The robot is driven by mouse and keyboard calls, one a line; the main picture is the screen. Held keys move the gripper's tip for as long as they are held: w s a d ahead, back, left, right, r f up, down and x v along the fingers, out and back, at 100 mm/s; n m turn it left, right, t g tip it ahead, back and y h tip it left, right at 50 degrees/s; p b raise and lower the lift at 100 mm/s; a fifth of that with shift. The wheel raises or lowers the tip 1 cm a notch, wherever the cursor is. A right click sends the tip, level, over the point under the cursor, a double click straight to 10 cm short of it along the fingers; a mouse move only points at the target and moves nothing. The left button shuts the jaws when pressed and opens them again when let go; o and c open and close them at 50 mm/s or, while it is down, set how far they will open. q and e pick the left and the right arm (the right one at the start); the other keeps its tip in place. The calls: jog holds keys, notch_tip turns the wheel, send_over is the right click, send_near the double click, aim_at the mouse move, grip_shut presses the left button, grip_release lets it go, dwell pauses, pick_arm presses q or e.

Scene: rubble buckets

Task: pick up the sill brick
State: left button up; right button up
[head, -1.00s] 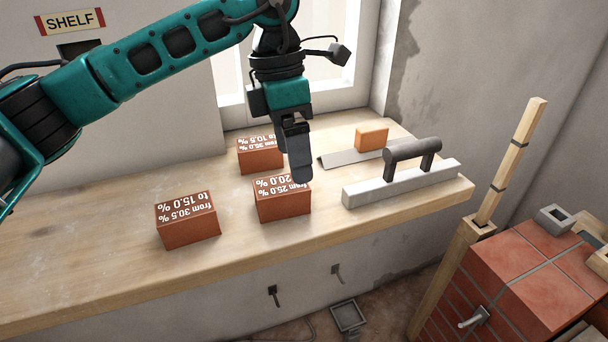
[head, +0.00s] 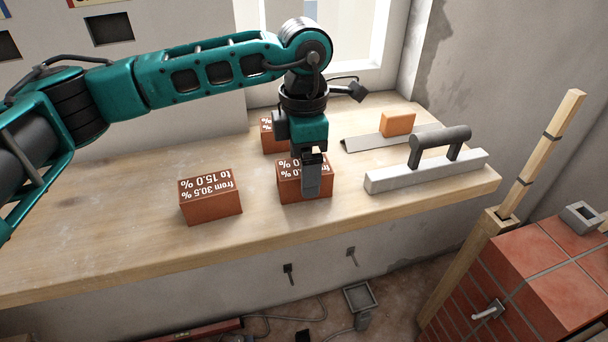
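Three red-brown bricks with white upside-down lettering rest on the wooden sill; I cannot tell which one is meant by the sill brick. The left brick (head: 211,207) reads "from 30.5 % to 15.0 %" and stands clear. The middle brick (head: 290,190) has most of its lettering covered. The back brick (head: 269,138) is partly hidden by my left arm. My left gripper (head: 311,188) points down at the middle brick, one finger overlapping its front face. The other finger is hidden, so its opening and any contact are unclear. My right gripper is out of view.
On the sill's right part lie a grey float with a dark handle (head: 428,172) and a metal angle strip (head: 368,142) with an orange block (head: 397,123). The wooden sill (head: 110,220) is bare at left. A tiled brick stack (head: 545,270) and wooden post stand at right.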

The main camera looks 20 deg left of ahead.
pick_arm(q)
notch_tip(320, 180, down, 2)
jog(key=shift+f, duration=0.1)
jog(key=c, duration=1.2)
